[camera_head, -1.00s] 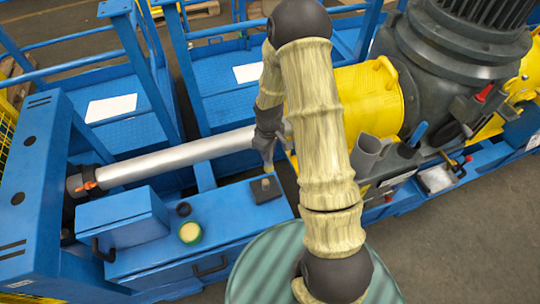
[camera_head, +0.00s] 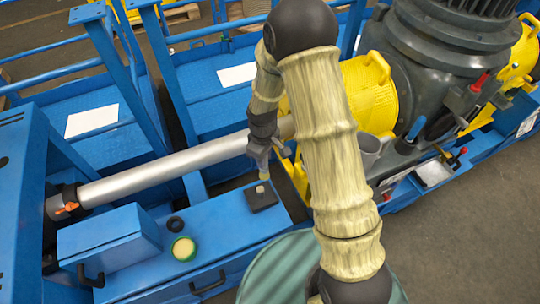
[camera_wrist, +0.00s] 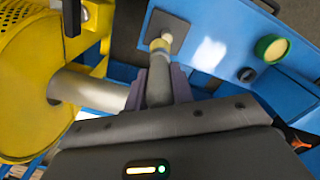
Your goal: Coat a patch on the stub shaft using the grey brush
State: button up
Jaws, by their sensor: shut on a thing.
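The stub shaft is likely the long silver shaft (camera_head: 160,169), running from a black collar at left toward the yellow housing; it also shows in the wrist view (camera_wrist: 95,88). My gripper (camera_head: 262,162) is below and in front of the shaft's right end. In the wrist view my gripper (camera_wrist: 158,82) is shut on the grey brush (camera_wrist: 158,88), whose pale tip points away from me. The tip (camera_head: 263,177) is over a dark square block (camera_head: 262,201) on the blue cabinet. I cannot tell whether the tip touches the block. My fingers hide part of the handle.
A green-rimmed pot with cream-coloured contents (camera_head: 183,248) and a small black ring (camera_head: 175,224) sit on the blue cabinet top (camera_head: 215,225). A blue box (camera_head: 108,241) stands at left. The yellow housing (camera_head: 368,95) and grey motor (camera_head: 450,60) are at right.

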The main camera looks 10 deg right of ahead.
aim_at(265, 169)
notch_tip(265, 169, down, 7)
jog(key=b, duration=0.5)
jog(key=shift+b, duration=0.3)
jog(key=shift+w+d+f, duration=0.1)
jog(key=shift+d+f, duration=0.05)
jog(key=shift+f, duration=0.35)
jog(key=r+p, duration=0.2)
jog(key=r, duration=0.1)
jog(key=r+p, duration=0.1)
jog(key=r, duration=0.1)
jog(key=shift+a, duration=0.25)
jog(key=shift+d+r+p, duration=0.35)
jog(key=shift+r+p, duration=0.3)
jog(key=shift+r, duration=0.05)
jog(key=shift+a+r+p, duration=0.2)
jog(key=shift+r+p, duration=0.45)
jog(key=shift+r, duration=0.2)
